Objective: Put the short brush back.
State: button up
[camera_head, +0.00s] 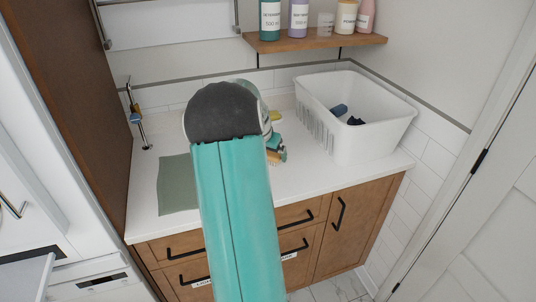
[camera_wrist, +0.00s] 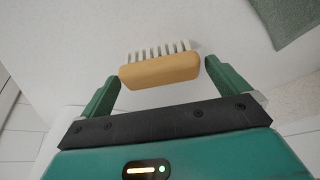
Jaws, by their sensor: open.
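A short brush (camera_wrist: 160,70) with a pale wooden back and white bristles lies on the white surface in the wrist view. My gripper (camera_wrist: 161,73) is open, with one green finger near each end of the brush. The fingers look close to its ends; I cannot tell whether they touch. In the head view my arm hides most of the gripper, and only a small part of it (camera_head: 279,154) shows on the right of the arm.
A white basket (camera_head: 371,143) with dark blue items inside stands at the counter's right. A green cloth (camera_head: 175,186) lies at the left, on the white counter (camera_head: 145,205). A shelf (camera_head: 315,41) above holds several bottles. A brown panel bounds the left side.

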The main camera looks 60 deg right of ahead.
jog(key=v, duration=1.1)
jog(key=w+a+r+n+t+y, duration=0.1)
jog(key=w+a+r+n, duration=0.15)
jog(key=a, duration=0.65)
jog(key=w+a+r+n+t, duration=0.2)
jog(key=w+a+n, duration=0.1)
jog(key=a, duration=0.6)
jog(key=w+a+r+n+t+y, duration=0.1)
jog(key=w+a+r+n, duration=0.15)
jog(key=a, duration=0.65)
jog(key=s+a+n+y, duration=0.1)
jog(key=s+a+n, duration=0.2)
jog(key=a, duration=0.5)
jog(key=s+a+f+n+t, duration=0.1)
jog(key=s+a+n, duration=0.1)
jog(key=a, duration=0.7)
jog(key=s+a+n+y, duration=0.1)
jog(key=s+a+n, duration=0.2)
jog(key=a, duration=0.6)
jog(key=shift+s+f+n+t+y, duration=0.2)
jog(key=shift+s+n+t+y, duration=0.15)
jog(key=shift+n, duration=0.65)
